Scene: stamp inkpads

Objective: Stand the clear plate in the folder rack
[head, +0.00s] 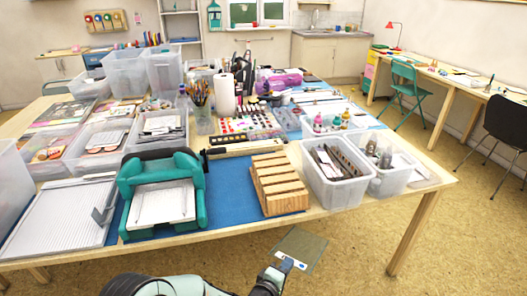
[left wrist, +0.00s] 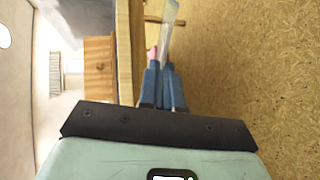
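The clear plate (head: 303,246) is a thin, see-through greenish sheet, held out in front of the table's front edge with the floor behind it. My left gripper (head: 285,265) is shut on one edge of it. In the left wrist view the blue fingers (left wrist: 161,82) pinch the plate (left wrist: 170,25), which shows nearly edge-on. The folder rack (head: 278,185) is a wooden block with several slanted slots on the blue mat near the front edge. It stands beyond the plate and slightly left of it, apart from it. My right gripper is not in view.
A teal-framed press (head: 162,195) stands left of the rack. A clear bin (head: 335,178) with dark items stands close on its right. The blue mat (head: 230,190) is bare between press and rack. The wooden table edge (head: 330,210) lies between plate and rack.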

